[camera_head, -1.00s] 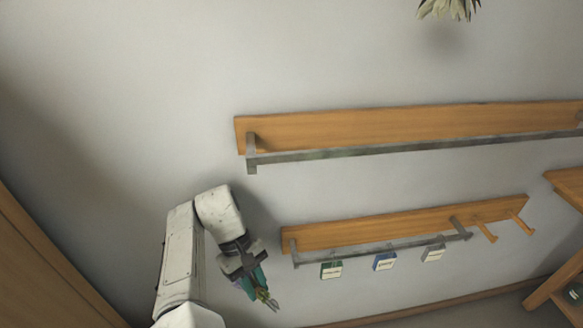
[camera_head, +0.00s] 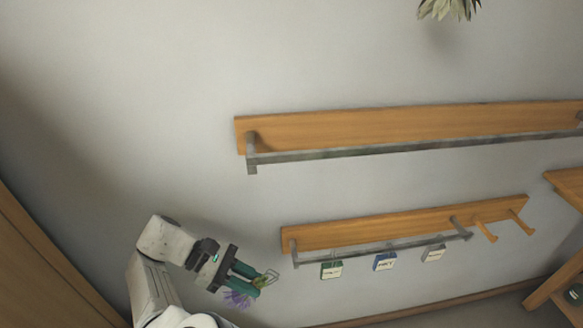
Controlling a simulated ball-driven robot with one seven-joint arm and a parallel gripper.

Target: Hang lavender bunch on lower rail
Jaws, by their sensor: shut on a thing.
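My gripper (camera_head: 243,276) is shut on the lavender bunch (camera_head: 238,299), whose purple flowers hang below the fingers. A thin pale wire loop or hook (camera_head: 270,276) sticks out to the right past the fingertips. The lower rail (camera_head: 375,249) is a grey metal bar on a wooden board (camera_head: 400,226), with green, blue and grey tags hanging from it. My gripper is to the left of the rail's left end and a little lower in the picture, apart from it. Part of the bunch is hidden by the fingers.
An upper metal rail (camera_head: 400,147) on a longer wooden board runs above. The green tag (camera_head: 331,270) hangs nearest the rail's left end. Two wooden pegs (camera_head: 487,233) stick out at the right. A dried bunch (camera_head: 448,8) hangs at the top. A wooden shelf (camera_head: 568,190) stands at right.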

